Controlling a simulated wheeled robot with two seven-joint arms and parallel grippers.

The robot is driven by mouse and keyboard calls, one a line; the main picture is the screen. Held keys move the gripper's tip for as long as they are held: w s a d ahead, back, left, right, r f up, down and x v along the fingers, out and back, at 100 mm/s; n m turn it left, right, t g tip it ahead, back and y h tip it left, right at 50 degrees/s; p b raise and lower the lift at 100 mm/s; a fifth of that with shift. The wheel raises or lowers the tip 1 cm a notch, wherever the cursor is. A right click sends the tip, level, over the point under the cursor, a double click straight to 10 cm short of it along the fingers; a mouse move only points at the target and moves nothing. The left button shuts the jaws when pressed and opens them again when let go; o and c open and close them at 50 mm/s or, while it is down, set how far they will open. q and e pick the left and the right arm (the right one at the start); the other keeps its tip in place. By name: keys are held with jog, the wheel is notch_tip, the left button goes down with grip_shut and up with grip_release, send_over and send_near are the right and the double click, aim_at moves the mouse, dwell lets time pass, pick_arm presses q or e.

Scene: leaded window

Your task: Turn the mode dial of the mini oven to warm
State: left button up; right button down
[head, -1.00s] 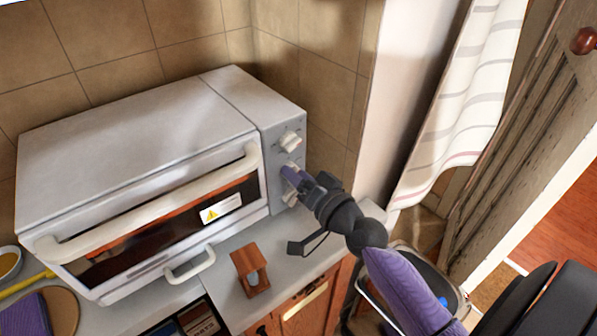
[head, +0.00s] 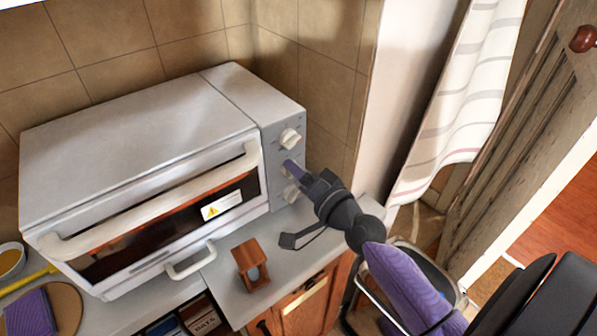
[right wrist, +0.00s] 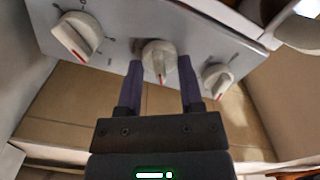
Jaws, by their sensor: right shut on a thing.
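The mini oven (head: 140,135) stands on the counter with its door shut. Its control panel carries three white dials: the upper dial (head: 290,138), the lower dial (head: 291,195) and a middle dial mostly covered by my gripper. In the right wrist view the middle dial (right wrist: 158,56) sits between the purple fingers of my right gripper (right wrist: 160,84), its red mark pointing down in the picture. My right gripper (head: 294,171) is shut on this dial. The dial lettering is too small to read, so I cannot tell which mode it marks. My left gripper is not in view.
A small wooden stand (head: 251,265) is on the counter in front of the oven. A tiled wall is behind the oven. A striped curtain (head: 450,110) and a wooden door (head: 510,150) are at the right. A round board (head: 62,305) lies at the left.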

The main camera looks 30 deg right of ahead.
jog(key=shift+c, duration=1.3)
grip_release()
jog(key=s+b, duration=0.2)
jog(key=s, duration=0.8)
jog(key=shift+d, duration=0.45)
